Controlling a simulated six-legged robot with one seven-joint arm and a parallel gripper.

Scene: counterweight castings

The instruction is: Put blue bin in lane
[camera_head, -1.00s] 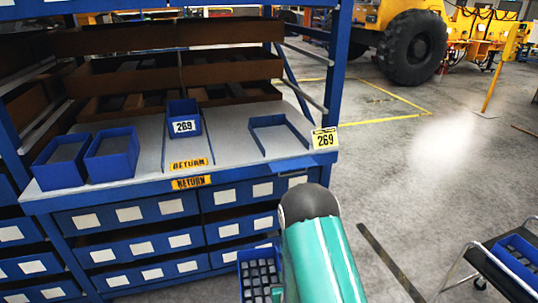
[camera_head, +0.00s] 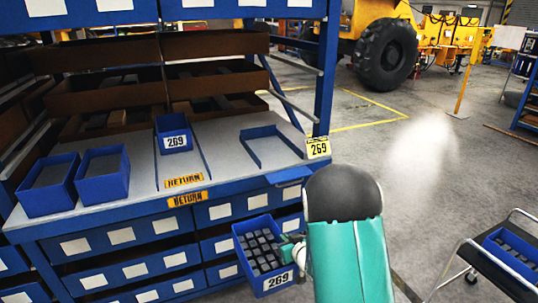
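A blue bin (camera_head: 241,257) full of dark grey castings, labelled 269, hangs in front of the shelf unit's drawers, below the worktop. My gripper (camera_head: 291,247) is at the bin's right wall and appears shut on it; the fingertips are partly hidden by the bin and my arm. A lane framed by blue rails (camera_head: 258,131) is empty on the right of the grey worktop, beside a yellow 269 tag (camera_head: 318,147). A RETURN lane (camera_head: 184,181) left of it holds another blue bin labelled 269 (camera_head: 174,133) at its back.
Two blue bins (camera_head: 103,174) stand on the worktop's left (camera_head: 140,195). Brown trays (camera_head: 108,92) sit on shelves behind. A blue upright (camera_head: 327,75) stands at the worktop's right corner. A cart (camera_head: 470,254) with a blue bin is at lower right. Open floor lies between.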

